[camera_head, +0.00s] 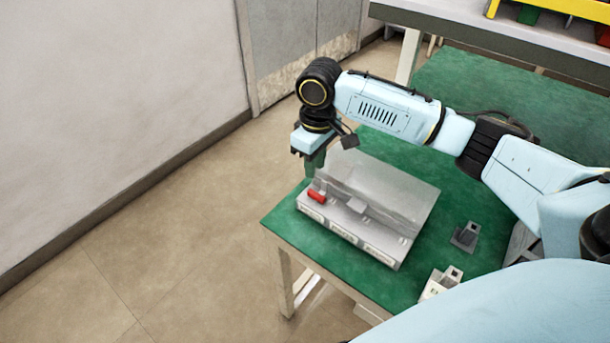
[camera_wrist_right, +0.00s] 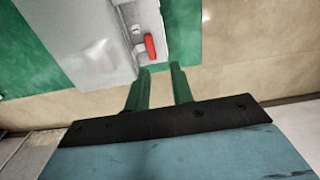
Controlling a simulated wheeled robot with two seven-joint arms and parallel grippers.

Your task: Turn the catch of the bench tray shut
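The bench tray (camera_head: 343,226) is a pale grey box with a clear cover (camera_head: 385,188) on the green bench top. Its red catch (camera_head: 316,196) is at the left end of the labelled front side. It also shows in the wrist view, the red catch (camera_wrist_right: 150,46) lying just beyond the fingertips. My right gripper (camera_head: 315,172) points down at the tray's left end, close to the catch. In the wrist view its green fingers (camera_wrist_right: 160,68) are apart with nothing between them. I cannot tell if they touch the catch. My left gripper is not in view.
A dark grey block (camera_head: 465,236) and a white block (camera_head: 440,282) stand on the green bench (camera_head: 452,205) to the right of the tray. Another bench with a yellow-edged rack (camera_head: 550,8) is behind. The floor (camera_head: 180,230) to the left is clear.

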